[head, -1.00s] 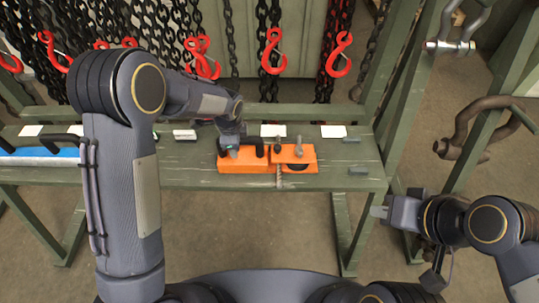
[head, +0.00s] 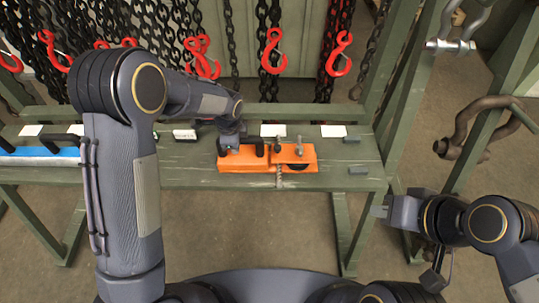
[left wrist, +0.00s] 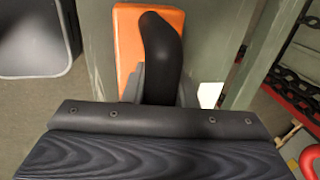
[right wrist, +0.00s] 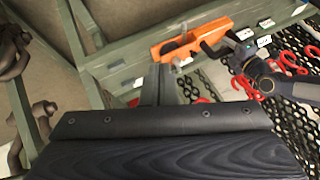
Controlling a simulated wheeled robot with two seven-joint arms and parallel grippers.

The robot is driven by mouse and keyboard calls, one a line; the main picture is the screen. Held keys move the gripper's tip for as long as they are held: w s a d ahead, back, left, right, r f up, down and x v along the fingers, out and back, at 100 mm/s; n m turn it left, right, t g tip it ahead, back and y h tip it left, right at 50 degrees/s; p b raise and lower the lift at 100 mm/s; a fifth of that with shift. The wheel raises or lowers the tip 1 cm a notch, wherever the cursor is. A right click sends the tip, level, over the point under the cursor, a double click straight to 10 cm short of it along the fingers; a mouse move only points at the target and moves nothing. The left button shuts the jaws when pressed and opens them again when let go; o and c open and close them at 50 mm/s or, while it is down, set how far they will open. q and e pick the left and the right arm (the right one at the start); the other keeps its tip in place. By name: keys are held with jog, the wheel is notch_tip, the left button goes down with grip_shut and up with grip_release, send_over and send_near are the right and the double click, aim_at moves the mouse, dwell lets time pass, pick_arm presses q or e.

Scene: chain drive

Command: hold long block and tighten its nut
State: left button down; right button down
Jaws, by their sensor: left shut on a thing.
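The long orange block (head: 235,164) lies on the green bench, with a black handle (left wrist: 162,55) rising from its left part. My left gripper (head: 230,146) is down on that left part; in the left wrist view its fingers (left wrist: 160,88) are closed on both sides of the handle. The right part of the orange piece (head: 308,156) carries two small upright fittings, one dark and one grey (head: 299,143); I cannot tell which is the nut. My right gripper (head: 379,211) hangs empty in front of the bench, lower right, its fingers together.
Chains with red hooks (head: 272,50) hang behind. A green post and rusty shackle (head: 480,130) stand at right.

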jog(key=w+d+f+m+g+y, duration=0.1)
jog(key=w+f+m+g+y, duration=0.1)
jog(key=w+m, duration=0.65)
jog(key=w+d+f+m+g+y, duration=0.1)
jog(key=w+d+m+g+y, duration=0.2)
jog(key=w, duration=1)
jog(key=m, duration=0.5)
send_over(309, 160)
jog(key=shift+g, duration=0.3)
jog(key=shift+w+d+f, duration=0.1)
jog(key=shift+f, duration=2.35)
jog(key=shift+w+d+f, duration=0.1)
jog(key=shift+w+f, duration=0.05)
jog(key=shift+f, duration=2.25)
jog(key=shift+w+d+f, duration=0.1)
jog(key=shift+f, duration=2.35)
jog(key=shift+s+a+m+t, duration=0.3)
jog(key=shift+m+t, duration=0.4)
jog(key=shift+m, duration=0.15)
